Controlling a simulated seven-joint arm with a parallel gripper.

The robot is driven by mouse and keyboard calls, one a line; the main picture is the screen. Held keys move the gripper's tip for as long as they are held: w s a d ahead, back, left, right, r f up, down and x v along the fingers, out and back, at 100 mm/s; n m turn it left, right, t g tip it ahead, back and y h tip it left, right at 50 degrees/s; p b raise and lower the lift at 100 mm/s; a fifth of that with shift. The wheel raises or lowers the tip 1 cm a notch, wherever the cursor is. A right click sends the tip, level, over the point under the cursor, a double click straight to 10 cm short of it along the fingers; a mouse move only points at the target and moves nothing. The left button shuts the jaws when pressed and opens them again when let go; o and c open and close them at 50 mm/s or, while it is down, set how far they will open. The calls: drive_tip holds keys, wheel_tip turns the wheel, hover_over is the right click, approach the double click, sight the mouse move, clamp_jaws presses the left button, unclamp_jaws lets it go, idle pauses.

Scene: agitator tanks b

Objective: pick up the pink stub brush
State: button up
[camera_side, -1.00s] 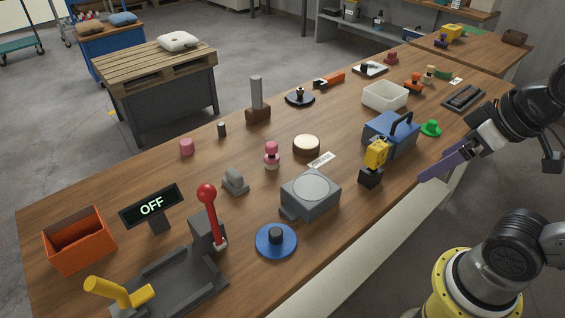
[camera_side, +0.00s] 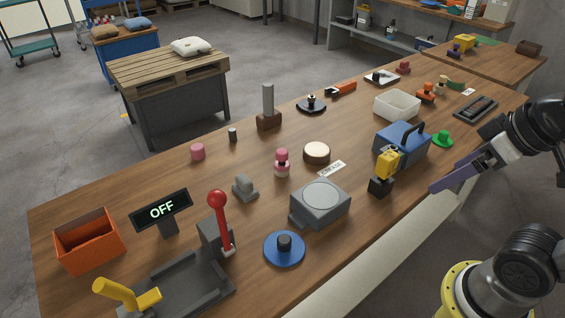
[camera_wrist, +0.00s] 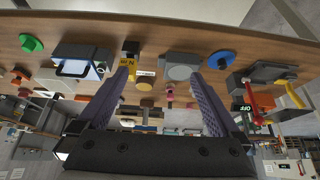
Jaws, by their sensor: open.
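A small upright pink piece with a knob-like top and a pale band (camera_side: 282,160) stands mid-table in the side view; it looks most like the pink stub brush. It also shows small in the wrist view (camera_wrist: 169,93), between my fingers in the picture but well beyond them. My gripper (camera_side: 434,187) is off the table's right edge, far to the right of this piece. Its two purple fingers are spread and empty in the wrist view (camera_wrist: 158,76).
Near the pink piece are a round cream-topped disc (camera_side: 317,152), a grey box with a round plate (camera_side: 321,204) and a small grey block (camera_side: 245,188). A yellow-and-black tool (camera_side: 384,172) and a blue handled box (camera_side: 402,146) stand nearer my gripper.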

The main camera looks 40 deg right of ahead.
drive_tip(key=shift+c, duration=1)
